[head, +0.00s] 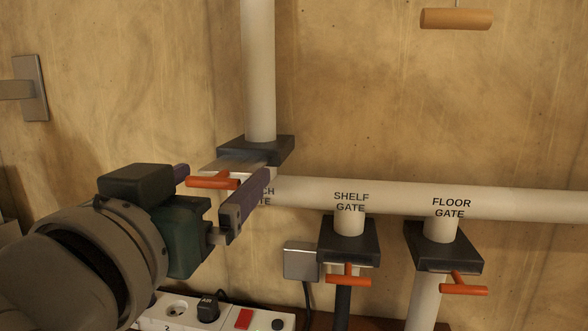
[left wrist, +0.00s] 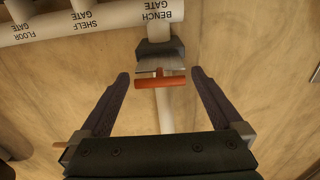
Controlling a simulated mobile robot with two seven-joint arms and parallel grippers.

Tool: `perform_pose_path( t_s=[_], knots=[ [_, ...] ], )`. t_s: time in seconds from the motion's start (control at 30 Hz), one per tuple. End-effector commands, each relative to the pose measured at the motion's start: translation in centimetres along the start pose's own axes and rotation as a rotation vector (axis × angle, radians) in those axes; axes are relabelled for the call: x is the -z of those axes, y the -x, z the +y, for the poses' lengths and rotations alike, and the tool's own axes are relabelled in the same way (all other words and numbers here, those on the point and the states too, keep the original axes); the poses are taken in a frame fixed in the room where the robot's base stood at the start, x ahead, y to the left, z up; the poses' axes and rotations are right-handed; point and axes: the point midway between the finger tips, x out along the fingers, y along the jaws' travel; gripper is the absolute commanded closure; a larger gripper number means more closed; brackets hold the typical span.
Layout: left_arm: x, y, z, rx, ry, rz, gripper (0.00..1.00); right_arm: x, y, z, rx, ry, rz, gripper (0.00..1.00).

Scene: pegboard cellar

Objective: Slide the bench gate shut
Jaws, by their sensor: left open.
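The bench gate (head: 281,147) is a dark block on the upright pale pipe, partly hidden by my left gripper. Its grey metal slide sticks out towards me and ends in an orange T-handle (head: 207,182). My left gripper (head: 228,174) is open, with its purple-grey fingers on either side of the handle. In the left wrist view the handle (left wrist: 161,82) lies between the open fingertips, with a gap on each side. The slide and the dark gate block (left wrist: 159,50) show beyond it, below the BENCH GATE label. My right gripper is not in view.
The shelf gate (head: 348,238) and floor gate (head: 443,245) hang below the level pipe (head: 520,201), each with an orange handle. A power strip (head: 264,318) lies low in front. A wooden handle (head: 456,18) is at the upper right.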

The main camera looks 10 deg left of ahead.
Motion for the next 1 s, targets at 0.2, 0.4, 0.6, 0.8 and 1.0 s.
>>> perform_pose_path(
  t_s=[0.2, 0.4, 0.6, 0.8, 1.0],
  knots=[
    [-0.01, -0.13, -0.01, 0.0, 0.0, 0.0, 0.0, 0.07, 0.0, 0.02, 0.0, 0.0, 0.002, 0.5],
    [-0.01, -0.1, 0.0, 0.0, 0.0, 0.0, 0.18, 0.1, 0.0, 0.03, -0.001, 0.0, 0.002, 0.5],
    [-0.01, -0.09, 0.0, 0.0, 0.0, 0.0, 0.41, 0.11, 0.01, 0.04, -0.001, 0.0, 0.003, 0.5],
    [-0.01, -0.09, 0.01, -0.001, 0.0, 0.0, 0.63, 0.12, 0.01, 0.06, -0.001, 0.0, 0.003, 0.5],
    [0.0, -0.08, 0.03, -0.001, 0.0, 0.0, 0.85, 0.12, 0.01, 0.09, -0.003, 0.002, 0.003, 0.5]
  ],
)
